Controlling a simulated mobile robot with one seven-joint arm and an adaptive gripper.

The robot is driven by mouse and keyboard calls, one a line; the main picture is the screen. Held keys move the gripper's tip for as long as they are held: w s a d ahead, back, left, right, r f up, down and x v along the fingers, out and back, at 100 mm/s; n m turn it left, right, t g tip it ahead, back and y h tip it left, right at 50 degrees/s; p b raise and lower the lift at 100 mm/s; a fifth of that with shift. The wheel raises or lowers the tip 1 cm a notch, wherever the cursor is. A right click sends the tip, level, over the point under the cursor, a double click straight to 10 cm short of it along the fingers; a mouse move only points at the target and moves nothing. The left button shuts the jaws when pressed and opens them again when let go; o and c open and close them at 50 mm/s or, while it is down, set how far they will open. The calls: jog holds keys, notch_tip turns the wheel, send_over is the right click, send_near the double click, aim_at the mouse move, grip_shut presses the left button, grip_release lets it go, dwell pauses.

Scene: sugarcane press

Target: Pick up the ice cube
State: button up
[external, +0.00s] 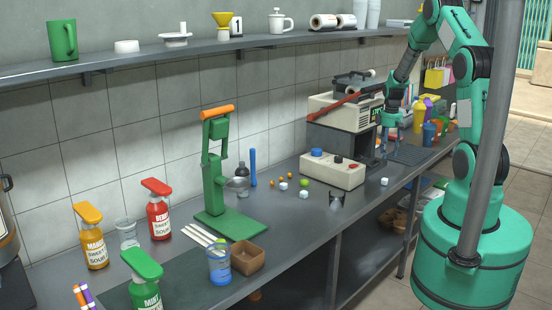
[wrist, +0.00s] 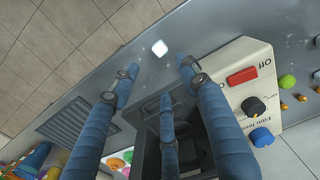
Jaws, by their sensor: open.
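A small white ice cube (wrist: 159,47) lies on the grey metal counter in the wrist view, just beyond my fingertips. What looks like the same cube (external: 384,181) is near the counter's front edge in the external view. More small white cubes (external: 304,194) lie further left, near a green ball. My gripper (external: 391,140) hangs above the counter in front of the beige machine, its blue fingers pointing down. In the wrist view my gripper (wrist: 160,68) has its fingers spread apart with nothing between them. The cube is apart from the fingers.
A beige control box (external: 332,171) with a blue knob and red button stands left of the cube. The beige machine (external: 345,112) with a dark opening is behind. Coloured cups (external: 430,133) stand to the right. A green press (external: 226,220) is further left. Counter around the cube is clear.

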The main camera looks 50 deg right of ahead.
jog(key=shift+f, duration=0.1)
send_over(384, 179)
jog(key=shift+d+f+b, duration=0.2)
jog(key=shift+f+b, duration=0.2)
jog(key=shift+f, duration=3.8)
jog(key=shift+f+b, duration=0.4)
jog(key=shift+f, duration=2.2)
jog(key=shift+c, duration=0.6)
jog(key=c, duration=0.8)
jog(key=shift+o, duration=0.3)
